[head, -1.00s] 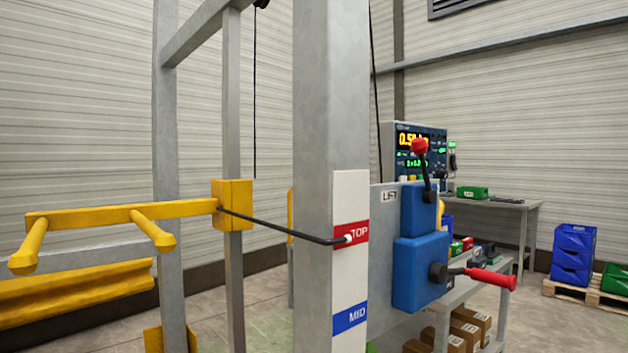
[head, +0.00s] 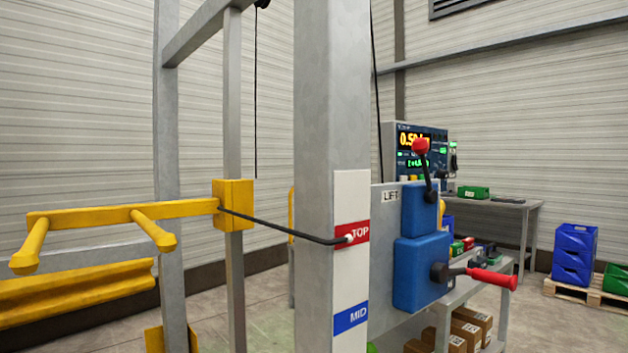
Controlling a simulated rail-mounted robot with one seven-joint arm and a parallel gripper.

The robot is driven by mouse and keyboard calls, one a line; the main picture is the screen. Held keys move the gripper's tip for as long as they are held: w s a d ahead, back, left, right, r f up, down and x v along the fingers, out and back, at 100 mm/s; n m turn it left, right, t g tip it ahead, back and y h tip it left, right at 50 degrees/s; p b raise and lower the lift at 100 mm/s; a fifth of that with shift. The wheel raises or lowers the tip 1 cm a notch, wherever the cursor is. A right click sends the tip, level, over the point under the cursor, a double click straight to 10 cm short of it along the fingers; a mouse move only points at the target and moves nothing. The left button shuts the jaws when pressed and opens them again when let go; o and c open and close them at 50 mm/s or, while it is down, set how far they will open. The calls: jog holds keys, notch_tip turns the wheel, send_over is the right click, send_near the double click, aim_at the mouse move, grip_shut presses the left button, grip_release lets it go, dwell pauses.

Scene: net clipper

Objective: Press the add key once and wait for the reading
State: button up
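A dark display unit (head: 400,140) stands at the back right, behind the lift panel. Its upper line shows large yellow digits that look like 0.5 and more, partly covered by a red lever knob (head: 420,145). A smaller green line below starts with a bracket and a plus sign; the rest is too small or hidden to read. A few small pale and yellow keys (head: 406,178) show along the unit's lower edge. I cannot tell which of them is the add key. My gripper is not in view.
A grey post (head: 331,90) with a TOP and MID label strip (head: 351,275) fills the middle. A blue lift box (head: 420,272) with a red handle (head: 491,278) is beside it. Yellow forks (head: 120,215) reach left.

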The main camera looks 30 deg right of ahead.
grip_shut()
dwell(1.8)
